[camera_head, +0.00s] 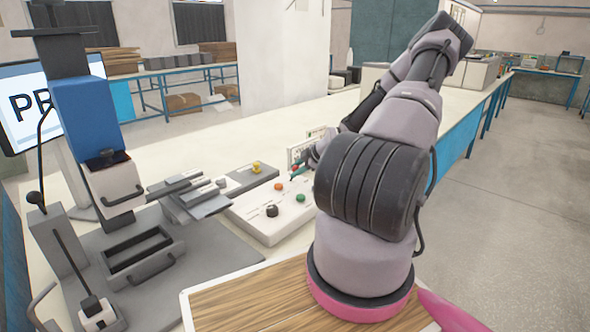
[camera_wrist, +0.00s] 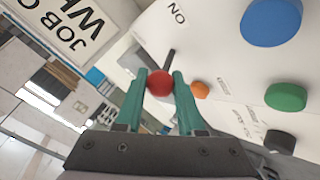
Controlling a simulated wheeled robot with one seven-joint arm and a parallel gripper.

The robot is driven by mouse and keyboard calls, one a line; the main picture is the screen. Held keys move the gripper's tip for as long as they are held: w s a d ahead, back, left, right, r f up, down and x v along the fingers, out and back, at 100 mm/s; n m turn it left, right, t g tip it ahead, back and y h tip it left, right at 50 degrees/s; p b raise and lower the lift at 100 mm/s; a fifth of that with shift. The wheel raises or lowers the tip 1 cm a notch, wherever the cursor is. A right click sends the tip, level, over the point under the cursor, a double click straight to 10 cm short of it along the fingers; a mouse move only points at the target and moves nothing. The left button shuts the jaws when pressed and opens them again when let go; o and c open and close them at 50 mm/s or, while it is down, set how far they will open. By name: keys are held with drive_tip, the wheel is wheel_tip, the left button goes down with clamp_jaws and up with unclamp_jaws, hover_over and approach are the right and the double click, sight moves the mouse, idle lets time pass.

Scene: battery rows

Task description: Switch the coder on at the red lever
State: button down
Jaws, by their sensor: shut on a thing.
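The red lever has a round red knob (camera_wrist: 160,83) on a thin dark stem. In the wrist view the knob sits between the teal fingertips of my gripper (camera_wrist: 159,84), which are shut on it. The stem runs on beyond the knob towards the white control panel (camera_wrist: 225,55), near an "ON" label. In the head view the panel (camera_head: 240,218) lies on the bench, and my gripper (camera_head: 300,171) is at its far right edge, partly hidden by my arm. The lever's exact angle is hard to tell.
The panel carries an orange button (camera_head: 279,187), a green button (camera_head: 300,198) and a black knob (camera_head: 272,211). A blue button (camera_wrist: 270,20) also shows in the wrist view. A yellow knob (camera_head: 257,167) is on the grey unit beside it. A printed sign (camera_wrist: 75,30) stands close to my gripper.

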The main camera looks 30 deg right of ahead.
drive_tip(key=shift+f, duration=0.1)
idle(0.3)
drive_tip(key=c, duration=0.5)
unclamp_jaws()
drive_tip(key=shift+d, duration=0.1)
drive_tip(key=v, duration=1)
drive_tip(key=shift+s+d+r, duration=0.1)
drive_tip(key=shift+s+r, duration=0.15)
drive_tip(key=shift+s, duration=0.05)
